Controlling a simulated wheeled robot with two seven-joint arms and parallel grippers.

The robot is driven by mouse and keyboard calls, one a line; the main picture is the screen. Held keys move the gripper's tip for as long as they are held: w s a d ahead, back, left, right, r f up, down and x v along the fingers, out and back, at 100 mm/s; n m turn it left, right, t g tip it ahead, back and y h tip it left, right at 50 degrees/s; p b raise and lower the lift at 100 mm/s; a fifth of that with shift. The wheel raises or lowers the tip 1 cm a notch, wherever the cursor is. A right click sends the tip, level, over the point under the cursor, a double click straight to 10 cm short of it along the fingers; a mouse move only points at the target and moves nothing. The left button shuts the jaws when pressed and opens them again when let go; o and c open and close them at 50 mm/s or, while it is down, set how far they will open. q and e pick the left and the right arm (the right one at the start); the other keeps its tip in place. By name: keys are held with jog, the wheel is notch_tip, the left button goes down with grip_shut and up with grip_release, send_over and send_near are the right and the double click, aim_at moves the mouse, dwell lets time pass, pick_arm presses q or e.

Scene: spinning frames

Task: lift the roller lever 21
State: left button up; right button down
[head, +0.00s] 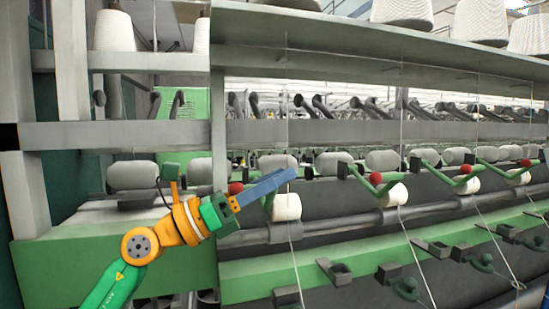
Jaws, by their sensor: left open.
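My left gripper (286,178) comes in from the lower left on its green and orange arm. Its blue fingers point right, and it is open. It is in front of a roller lever with a red knob (236,188); the fingers hide most of that lever, and contact cannot be told. A white yarn roll (287,206) sits just below the fingertips. More green roller levers with red knobs stand to the right, the nearest with its knob (375,178) beside another white roll (394,194). No number shows on any lever. My right gripper is not in view.
Grey rollers (334,162) line the frame behind the levers. A green rail (350,264) with dark brackets (335,271) runs below. Thin yarns hang down across the front. White cones (403,12) stand on the top shelf. A grey upright (22,195) stands at left.

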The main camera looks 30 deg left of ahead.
pick_arm(q)
jog(key=shift+w+f, duration=0.15)
jog(key=shift+w, duration=0.15)
jog(key=shift+s+a, duration=0.1)
jog(key=shift+s, duration=0.1)
grip_shut()
jog(key=shift+f, duration=0.1)
dwell(0.8)
